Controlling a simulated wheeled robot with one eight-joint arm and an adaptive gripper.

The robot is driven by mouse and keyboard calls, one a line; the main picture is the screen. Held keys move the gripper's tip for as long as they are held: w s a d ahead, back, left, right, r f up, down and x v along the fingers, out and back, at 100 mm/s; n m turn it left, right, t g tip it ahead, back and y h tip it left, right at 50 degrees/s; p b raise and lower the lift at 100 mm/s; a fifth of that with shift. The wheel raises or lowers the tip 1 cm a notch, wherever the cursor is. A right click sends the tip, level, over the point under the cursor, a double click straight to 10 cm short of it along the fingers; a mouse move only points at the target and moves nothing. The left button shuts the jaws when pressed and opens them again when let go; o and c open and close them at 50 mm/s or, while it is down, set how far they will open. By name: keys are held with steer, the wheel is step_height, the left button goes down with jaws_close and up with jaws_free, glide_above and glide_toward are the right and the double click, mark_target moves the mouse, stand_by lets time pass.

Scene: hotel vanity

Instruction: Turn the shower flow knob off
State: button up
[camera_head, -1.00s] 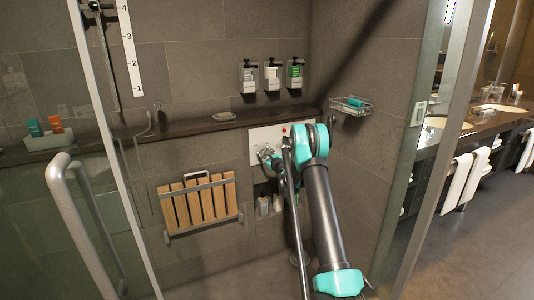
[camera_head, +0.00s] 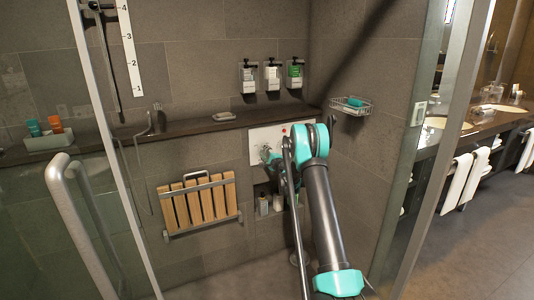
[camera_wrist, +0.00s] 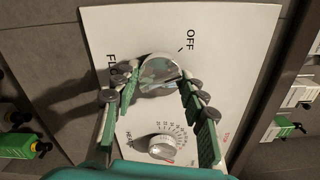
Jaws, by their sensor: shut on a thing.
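The silver flow knob (camera_wrist: 160,70) sits on a white wall panel (camera_wrist: 225,60) in the wrist view. The panel has "OFF" printed upper right of the knob and a partly hidden "FL..." to its left. My gripper (camera_wrist: 157,84) is shut on the knob, one green-and-grey finger on each side. I cannot tell exactly which way the knob points. A second silver dial with a number scale (camera_wrist: 161,145) is below, between the fingers' lower parts. In the head view my gripper (camera_head: 272,163) is at the panel (camera_head: 257,133), partly hidden by my arm.
A dark ledge (camera_head: 190,128) runs above the panel, with soap dispensers (camera_head: 271,75) on the wall over it. A wire basket (camera_head: 351,107) hangs to the right. A folded wooden seat (camera_head: 200,203) is left. A glass door with a handle (camera_head: 75,200) stands at the near left.

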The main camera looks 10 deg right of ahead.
steer(key=n, duration=0.3)
steer(key=shift+w+d+r, duration=0.15)
steer(key=shift+d, duration=0.2)
steer(key=shift+n, duration=0.9)
steer(key=shift+a, duration=0.15)
steer(key=o, duration=1.2)
steer(key=shift+c, duration=0.2)
steer(key=shift+s, duration=0.2)
steer(key=v, duration=1.2)
steer(key=shift+r, duration=0.2)
